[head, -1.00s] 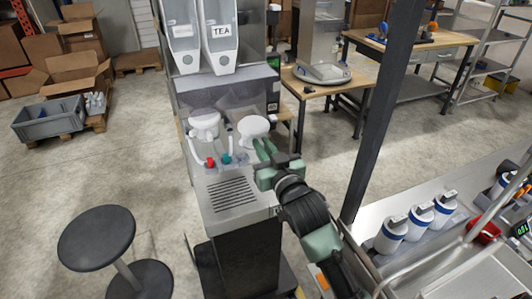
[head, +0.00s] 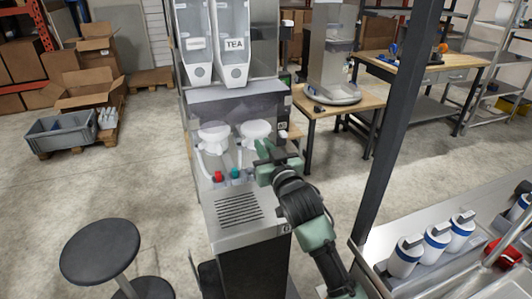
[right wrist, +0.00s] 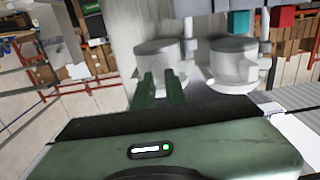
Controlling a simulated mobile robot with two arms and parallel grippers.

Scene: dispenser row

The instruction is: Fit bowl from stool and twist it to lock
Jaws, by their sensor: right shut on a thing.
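Two white bowls sit side by side on the front of the dispenser (head: 235,105), below its hoppers. My right gripper (head: 264,152) is at the lower right of the right bowl (head: 256,130) and is shut on it, though the exact contact is partly hidden. In the right wrist view, the green fingers (right wrist: 160,88) stand close together against this bowl (right wrist: 155,62). The left bowl (head: 213,137) is apart from the gripper; it also shows in the right wrist view (right wrist: 234,62). The round dark stool (head: 100,250) has a bare top. My left gripper is out of view.
Red (head: 218,176) and teal (head: 235,173) fittings with tubes lie below the bowls, above a slotted drip tray (head: 238,209). A dark post (head: 397,120) and a counter with white-and-blue canisters (head: 436,240) stand right.

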